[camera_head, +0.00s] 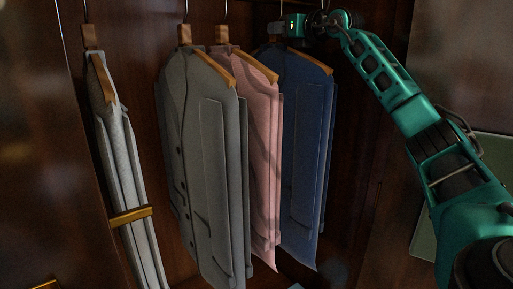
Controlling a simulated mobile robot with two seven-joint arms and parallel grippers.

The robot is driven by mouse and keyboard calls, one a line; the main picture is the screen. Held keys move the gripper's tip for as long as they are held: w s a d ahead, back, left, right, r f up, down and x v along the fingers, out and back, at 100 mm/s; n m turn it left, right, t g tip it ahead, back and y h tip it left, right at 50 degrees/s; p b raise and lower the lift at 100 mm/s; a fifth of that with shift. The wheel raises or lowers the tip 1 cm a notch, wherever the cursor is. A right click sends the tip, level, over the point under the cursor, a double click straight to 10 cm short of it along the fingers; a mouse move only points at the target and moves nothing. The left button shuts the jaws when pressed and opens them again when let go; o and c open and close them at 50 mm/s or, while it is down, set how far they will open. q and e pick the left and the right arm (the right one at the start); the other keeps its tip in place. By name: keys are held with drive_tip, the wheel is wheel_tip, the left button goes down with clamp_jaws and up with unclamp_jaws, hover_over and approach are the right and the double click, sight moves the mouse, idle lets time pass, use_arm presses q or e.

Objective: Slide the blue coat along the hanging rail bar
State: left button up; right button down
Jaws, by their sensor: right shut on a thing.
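The blue coat (305,130) hangs in the wardrobe at the right end of the row of coats, on a wooden hanger (311,60). My right gripper (276,28) reaches in from the right at the top of the blue coat and is shut at its hanger's upper part. The fingertips are small and dark here, so the exact grip is hard to see. The rail bar itself is above the picture's top edge; only hanger hooks show. My left gripper is not in view.
A pink coat (262,130) hangs close to the left of the blue coat. A grey coat (200,140) is beside it, and a pale garment (121,175) hangs farther left. Dark free space lies right of the blue coat, partly under my right arm.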

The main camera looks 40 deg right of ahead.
drive_tip(key=shift+s+d+r, duration=0.1)
drive_tip(key=shift+d+r, duration=0.1)
drive_tip(key=shift+r, duration=0.05)
drive_tip(key=shift+f, duration=0.25)
idle(0.3)
drive_tip(key=c, duration=1.1)
unclamp_jaws()
drive_tip(key=shift+a, duration=0.1)
drive_tip(key=shift+o, duration=1.1)
drive_tip(key=shift+f, duration=0.3)
